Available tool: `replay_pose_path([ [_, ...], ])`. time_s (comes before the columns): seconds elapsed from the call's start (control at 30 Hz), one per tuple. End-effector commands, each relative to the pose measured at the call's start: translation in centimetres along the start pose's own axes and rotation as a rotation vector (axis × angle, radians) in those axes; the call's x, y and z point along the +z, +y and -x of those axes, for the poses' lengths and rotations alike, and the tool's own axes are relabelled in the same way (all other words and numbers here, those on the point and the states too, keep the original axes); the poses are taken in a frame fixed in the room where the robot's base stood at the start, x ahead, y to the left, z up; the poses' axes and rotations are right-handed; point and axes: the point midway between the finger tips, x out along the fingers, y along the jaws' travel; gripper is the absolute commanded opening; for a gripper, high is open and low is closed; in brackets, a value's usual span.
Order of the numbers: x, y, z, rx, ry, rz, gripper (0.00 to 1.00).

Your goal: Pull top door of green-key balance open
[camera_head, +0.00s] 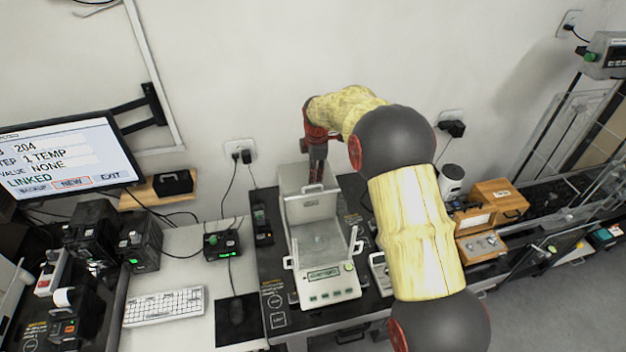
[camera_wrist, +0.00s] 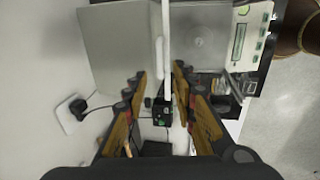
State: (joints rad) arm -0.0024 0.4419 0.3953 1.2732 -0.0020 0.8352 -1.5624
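The green-key balance (camera_head: 330,286) stands on a dark table in the middle of the head view, with a row of green keys along its front. Its clear-walled weighing chamber rises behind the keys, with a pale handle (camera_head: 313,188) at the upper back. My gripper (camera_head: 317,178) points down at this upper back part. In the wrist view my gripper (camera_wrist: 160,72) has its fingers apart, with a thin white door edge (camera_wrist: 167,45) running between them. A gap shows on both sides of the edge. The balance's keys (camera_wrist: 240,40) show at upper right. Fingertip contact cannot be told.
A wooden box (camera_head: 497,203) and a weight case (camera_head: 482,246) stand on the right. The wall is close behind the balance.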

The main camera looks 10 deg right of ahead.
Motion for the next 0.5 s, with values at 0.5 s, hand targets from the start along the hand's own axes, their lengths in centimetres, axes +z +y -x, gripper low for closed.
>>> replay_pose_path([
  [0.5, 0.0, 0.0, 4.7, 0.000, 0.000, 0.000, 0.27],
])
